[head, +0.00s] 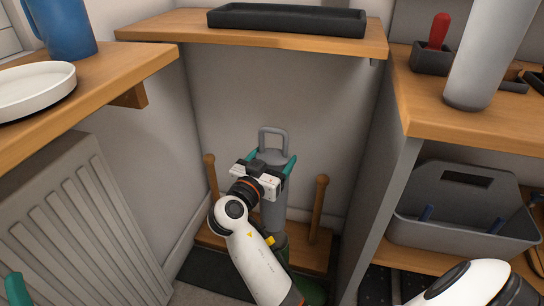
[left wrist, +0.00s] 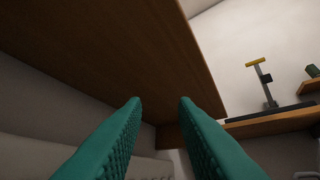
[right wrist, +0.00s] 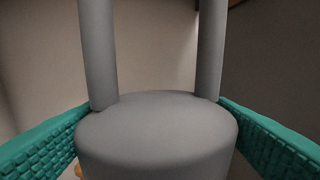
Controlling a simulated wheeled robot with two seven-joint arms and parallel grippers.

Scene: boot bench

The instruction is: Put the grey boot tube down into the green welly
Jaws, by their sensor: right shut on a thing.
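The grey boot tube (head: 272,212) stands roughly upright, with its loop handle on top. My right gripper (head: 271,163) is shut on the tube just below the handle. In the right wrist view, the tube's rounded top (right wrist: 156,130) lies between the teal fingers. The green welly (head: 312,290) is below, at the peg rack, mostly hidden behind my right arm. The tube's lower end meets the green there, but I cannot tell how far inside it is. My left gripper (left wrist: 160,100) is open and empty, under a wooden shelf.
A wooden rack (head: 205,236) with upright pegs surrounds the boot area. A radiator (head: 75,215) is at left. A wooden shelf (head: 170,25) with a black tray (head: 290,20) is above. At right, a bench holds a grey cylinder (head: 485,60), with a grey caddy (head: 455,215) below.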

